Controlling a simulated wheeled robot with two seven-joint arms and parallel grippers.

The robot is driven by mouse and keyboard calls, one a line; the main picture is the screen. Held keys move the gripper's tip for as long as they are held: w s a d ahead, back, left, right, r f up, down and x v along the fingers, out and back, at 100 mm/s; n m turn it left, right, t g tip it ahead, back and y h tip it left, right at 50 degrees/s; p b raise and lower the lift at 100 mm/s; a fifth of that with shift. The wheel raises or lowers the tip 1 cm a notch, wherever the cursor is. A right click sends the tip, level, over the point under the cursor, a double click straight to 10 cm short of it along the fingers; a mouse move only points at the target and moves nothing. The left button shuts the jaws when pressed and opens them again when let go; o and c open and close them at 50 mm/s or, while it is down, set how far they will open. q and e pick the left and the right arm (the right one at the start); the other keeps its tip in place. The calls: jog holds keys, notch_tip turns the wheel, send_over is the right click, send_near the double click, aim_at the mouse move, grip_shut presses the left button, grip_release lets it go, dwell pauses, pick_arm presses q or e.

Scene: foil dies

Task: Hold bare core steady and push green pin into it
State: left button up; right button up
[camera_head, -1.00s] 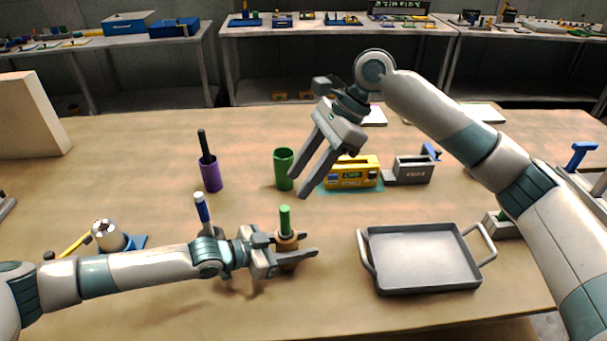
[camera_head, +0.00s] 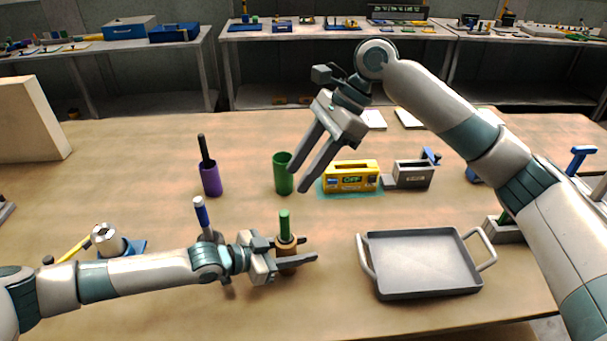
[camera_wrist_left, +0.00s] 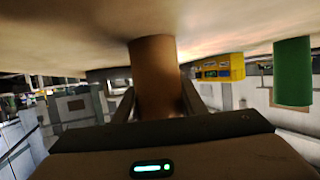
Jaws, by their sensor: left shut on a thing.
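The bare core (camera_head: 287,245) is a brown cylinder standing upright on the table, left of the grey tray. The green pin (camera_head: 285,223) stands upright at its top; how deep it sits I cannot tell. My left gripper (camera_head: 306,250) is shut on the core, one finger on each side. In the left wrist view the core (camera_wrist_left: 156,80) fills the space between the fingers, and the pin is not visible there. My right gripper (camera_head: 297,178) is open and empty, raised above the table in front of the green cup, apart from the pin.
A green cup (camera_head: 283,175) and a purple cup (camera_head: 211,180) with a black rod stand behind. A yellow box (camera_head: 350,177) and grey box (camera_head: 412,174) sit behind the grey tray (camera_head: 420,293). The tray is empty.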

jog(key=shift+r, duration=1.6)
pick_arm(q)
jog(key=o, duration=1.1)
jog(key=shift+o, duration=0.2)
jog(key=v, duration=1.1)
jog(key=shift+s+a+r, duration=0.1)
jog(key=shift+s+a, duration=0.05)
jog(key=shift+a, duration=0.3)
jog(key=shift+s, duration=0.1)
pick_arm(e)
jog(key=shift+f, duration=0.1)
